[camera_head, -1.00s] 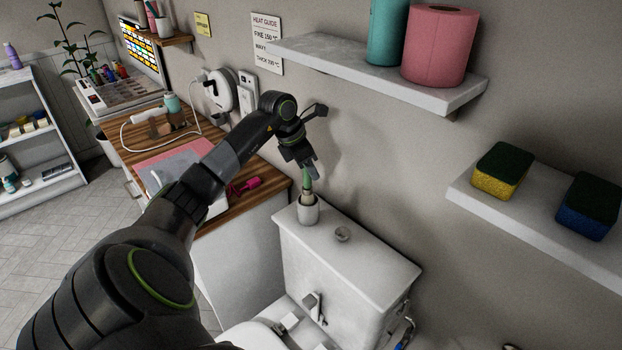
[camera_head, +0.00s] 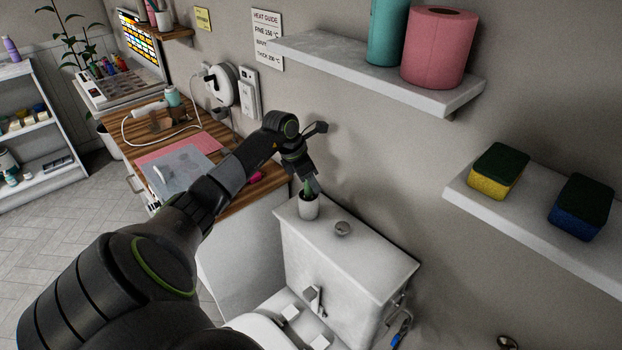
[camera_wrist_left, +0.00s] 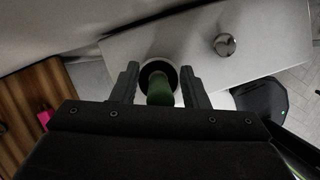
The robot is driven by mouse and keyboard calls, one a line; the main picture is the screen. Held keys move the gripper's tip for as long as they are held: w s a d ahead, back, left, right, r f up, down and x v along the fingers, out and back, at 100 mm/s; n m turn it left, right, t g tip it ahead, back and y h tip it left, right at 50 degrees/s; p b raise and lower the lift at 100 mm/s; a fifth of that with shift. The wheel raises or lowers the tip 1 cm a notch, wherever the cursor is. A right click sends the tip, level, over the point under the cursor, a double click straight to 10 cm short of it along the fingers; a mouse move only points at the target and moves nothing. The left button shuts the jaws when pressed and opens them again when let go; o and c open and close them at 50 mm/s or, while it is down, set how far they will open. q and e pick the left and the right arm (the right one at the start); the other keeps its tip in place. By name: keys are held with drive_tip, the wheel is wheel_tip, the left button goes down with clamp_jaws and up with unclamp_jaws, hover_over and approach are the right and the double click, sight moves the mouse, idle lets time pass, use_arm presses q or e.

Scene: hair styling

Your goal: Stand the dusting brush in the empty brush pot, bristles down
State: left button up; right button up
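The dusting brush, with a green handle (camera_head: 307,188), stands in the white brush pot (camera_head: 308,208) on top of the white cistern. Its handle points up and its lower end is hidden inside the pot. In the left wrist view the handle (camera_wrist_left: 159,92) rises from the round pot mouth (camera_wrist_left: 158,68). My left gripper (camera_head: 312,184) is just above the pot, with its fingers on either side of the handle. In the left wrist view a gap shows between the handle and each finger, so the gripper looks open. My right gripper is out of view.
A round metal button (camera_head: 342,228) sits beside the pot on the cistern lid (camera_head: 365,255). The wall is close behind. A shelf with a pink roll (camera_head: 438,48) is above right; another holds two sponges (camera_head: 498,172). A wooden counter (camera_head: 262,190) stands to the left.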

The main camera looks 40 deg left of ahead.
use_arm(q)
drive_tip(key=shift+r, duration=0.1)
drive_tip(key=shift+r, duration=0.2)
drive_tip(key=b+v, duration=0.3)
drive_tip(key=v, duration=0.8)
drive_tip(key=shift+s+r, duration=0.2)
drive_tip(key=shift+r, duration=0.1)
drive_tip(key=shift+a, duration=0.1)
drive_tip(key=shift+f, duration=0.1)
